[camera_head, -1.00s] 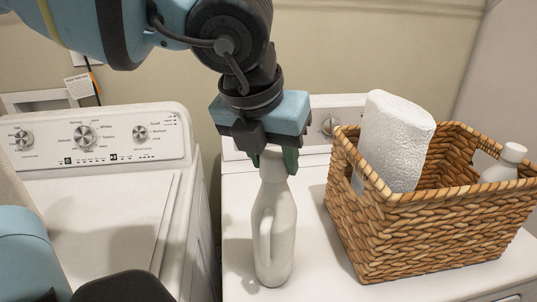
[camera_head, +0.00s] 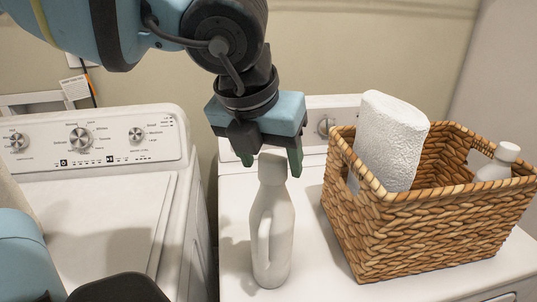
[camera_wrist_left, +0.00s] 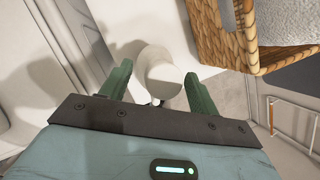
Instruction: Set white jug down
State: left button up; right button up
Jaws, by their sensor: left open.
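The white jug (camera_head: 271,235) stands upright on top of the white machine on the right (camera_head: 310,215), left of the basket. My left gripper (camera_head: 270,163) is directly above it, pointing down, with its green fingers open on either side of the jug's cap. In the left wrist view the jug (camera_wrist_left: 160,75) shows between the two spread fingers (camera_wrist_left: 160,95), with gaps on both sides. My right gripper is not in view.
A wicker basket (camera_head: 420,235) stands to the right of the jug, holding a white paper roll (camera_head: 388,140) and a white bottle (camera_head: 497,163). A white washer (camera_head: 90,215) with knobs is at the left, with a narrow gap between the machines.

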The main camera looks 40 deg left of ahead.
pick_arm(q)
jog(key=v, duration=1.2)
jog(key=shift+f, duration=0.1)
